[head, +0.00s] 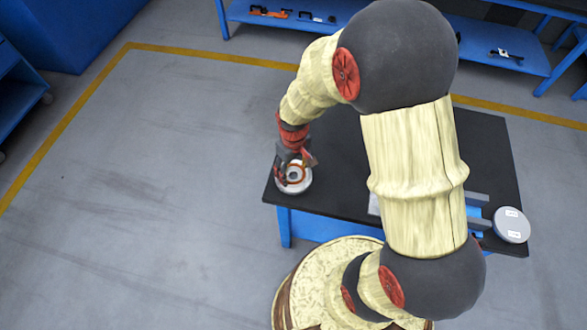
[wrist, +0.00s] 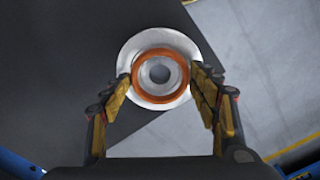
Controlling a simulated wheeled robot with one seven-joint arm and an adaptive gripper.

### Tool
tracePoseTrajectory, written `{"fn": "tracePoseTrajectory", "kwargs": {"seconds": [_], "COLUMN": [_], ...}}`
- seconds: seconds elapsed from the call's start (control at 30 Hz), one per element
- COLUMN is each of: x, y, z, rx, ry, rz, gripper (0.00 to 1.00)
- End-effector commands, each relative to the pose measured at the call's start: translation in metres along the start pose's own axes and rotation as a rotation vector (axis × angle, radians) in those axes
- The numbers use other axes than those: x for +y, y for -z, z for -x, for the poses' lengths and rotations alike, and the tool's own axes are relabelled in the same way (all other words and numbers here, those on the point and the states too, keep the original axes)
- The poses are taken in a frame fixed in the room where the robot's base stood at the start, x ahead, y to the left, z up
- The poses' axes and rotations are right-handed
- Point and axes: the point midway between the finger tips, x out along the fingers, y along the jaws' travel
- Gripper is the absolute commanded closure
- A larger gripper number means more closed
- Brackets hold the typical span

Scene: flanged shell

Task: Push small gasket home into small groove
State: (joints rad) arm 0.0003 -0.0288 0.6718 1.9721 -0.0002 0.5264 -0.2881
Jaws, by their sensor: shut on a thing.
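The pale round flanged shell (head: 305,186) stands at the left corner of the black table. In the wrist view its white flange (wrist: 133,47) surrounds an orange ring, the small gasket (wrist: 160,99), with a grey bore in the middle. My gripper (wrist: 161,74) is shut on the gasket, one fingertip on its left side and one on its right. In the head view my gripper (head: 293,170) is down at the shell. The gasket looks roughly centred over the shell. The groove is hidden under it, and I cannot tell how deep the gasket sits.
The black table top (head: 350,150) is bare around the shell, and its edge is close by. A grey round lid (head: 511,225) with white labels is at the table's right end, near grey blocks (head: 477,222). Blue shelving (head: 480,45) with small parts stands behind.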

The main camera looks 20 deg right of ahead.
Motion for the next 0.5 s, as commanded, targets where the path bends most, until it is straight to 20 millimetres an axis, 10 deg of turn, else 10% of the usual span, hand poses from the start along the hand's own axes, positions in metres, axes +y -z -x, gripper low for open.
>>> {"fn": "tracePoseTrajectory", "kwargs": {"seconds": [0.4, 0.43, 0.5], "x": [0.0, 0.0001, 0.0001], "y": [0.0001, 0.0002, 0.0002], "z": [-0.0098, -0.009, -0.0088], "rx": [0.0, 0.0, 0.0], "ry": [0.0, 0.0, 0.0], "rz": [0.0, 0.0, 0.0], "gripper": [0.73, 0.38, 0.34]}}
